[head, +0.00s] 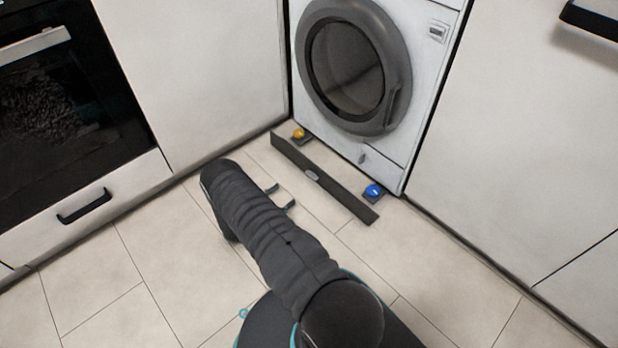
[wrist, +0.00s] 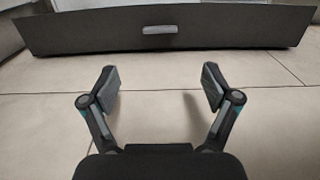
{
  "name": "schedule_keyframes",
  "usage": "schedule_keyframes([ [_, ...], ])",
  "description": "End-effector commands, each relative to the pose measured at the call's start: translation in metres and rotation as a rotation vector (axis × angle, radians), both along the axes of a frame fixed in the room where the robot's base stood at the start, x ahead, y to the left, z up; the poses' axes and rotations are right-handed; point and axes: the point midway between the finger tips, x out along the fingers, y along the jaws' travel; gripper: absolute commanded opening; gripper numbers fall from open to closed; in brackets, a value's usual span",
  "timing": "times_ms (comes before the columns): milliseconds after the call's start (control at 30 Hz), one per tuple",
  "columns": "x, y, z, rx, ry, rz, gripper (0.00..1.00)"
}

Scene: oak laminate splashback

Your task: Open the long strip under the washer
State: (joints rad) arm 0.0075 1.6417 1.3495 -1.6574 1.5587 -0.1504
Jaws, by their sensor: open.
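The long dark strip (head: 335,188) stands on edge on the floor in front of the washer (head: 400,132), apart from the washer's base. A small grey handle (head: 312,176) sits at its middle. My gripper (head: 281,196) is open and empty, low over the floor, a short way in front of the strip. In the wrist view its two fingers (wrist: 160,88) are spread, below the handle in the picture, touching nothing.
Behind the strip are a yellow knob (head: 299,133) near its left end and a blue knob (head: 374,190) near its right end. An oven (head: 65,85) and white cabinets (head: 520,140) flank the washer. The tiled floor (head: 110,270) is clear.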

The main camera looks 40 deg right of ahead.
Motion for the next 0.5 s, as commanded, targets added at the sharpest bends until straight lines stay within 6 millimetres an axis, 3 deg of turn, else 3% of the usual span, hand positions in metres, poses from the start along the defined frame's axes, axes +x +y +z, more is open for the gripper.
schedule_keyframes([
  [500, 0.006, -0.090, 0.000, 0.001, -0.002, -0.005, 0.88],
])
